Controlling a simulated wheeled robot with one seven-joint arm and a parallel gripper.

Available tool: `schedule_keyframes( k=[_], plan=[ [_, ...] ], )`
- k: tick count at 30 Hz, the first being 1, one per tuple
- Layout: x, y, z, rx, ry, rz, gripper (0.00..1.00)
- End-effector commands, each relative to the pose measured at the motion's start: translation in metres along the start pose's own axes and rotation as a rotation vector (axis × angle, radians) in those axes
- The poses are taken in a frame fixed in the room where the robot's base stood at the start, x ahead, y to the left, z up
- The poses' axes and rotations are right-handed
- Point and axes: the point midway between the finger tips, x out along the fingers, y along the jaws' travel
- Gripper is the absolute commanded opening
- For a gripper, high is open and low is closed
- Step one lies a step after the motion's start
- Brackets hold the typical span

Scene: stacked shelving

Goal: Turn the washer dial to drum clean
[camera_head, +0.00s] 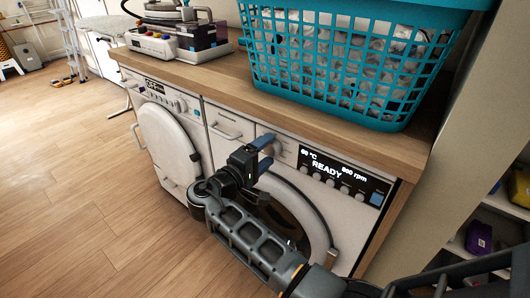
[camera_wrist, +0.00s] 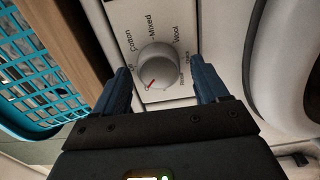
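The washer dial (camera_wrist: 158,62) is a round silver knob on a white panel in the wrist view. Its red mark points to the lower left. Labels Cotton, Mixed and Wool are readable around it; the smaller ones near the lower side are not clear. My gripper (camera_wrist: 163,76) is open, with one blue finger on each side of the dial and visible gaps to it. In the head view my gripper (camera_head: 266,153) is at the front of the right washer (camera_head: 348,222) and partly hides its dial. The washer's display (camera_head: 328,168) reads 60 °C, READY, 800 rpm.
A teal laundry basket (camera_head: 385,112) stands on the wooden countertop (camera_head: 222,82) above the washer. A second white machine (camera_head: 205,150) is to the left. Shelves (camera_head: 505,203) stand at the right. The wooden floor (camera_head: 65,165) at left is mostly clear.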

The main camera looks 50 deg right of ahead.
Motion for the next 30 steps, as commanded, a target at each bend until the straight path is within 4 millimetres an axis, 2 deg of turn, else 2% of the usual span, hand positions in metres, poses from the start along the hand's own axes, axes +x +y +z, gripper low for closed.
schedule_keyframes(
  k=[10, 21, 25, 30],
  plan=[
    [-0.005, 0.001, -0.001, 0.000, 0.001, 0.001, 0.76],
    [-0.061, 0.000, -0.001, 0.000, 0.003, 0.001, 0.76],
    [-0.073, 0.000, -0.001, 0.000, 0.001, 0.001, 0.76],
    [-0.078, 0.000, 0.000, 0.000, -0.001, 0.001, 0.76]
  ],
)
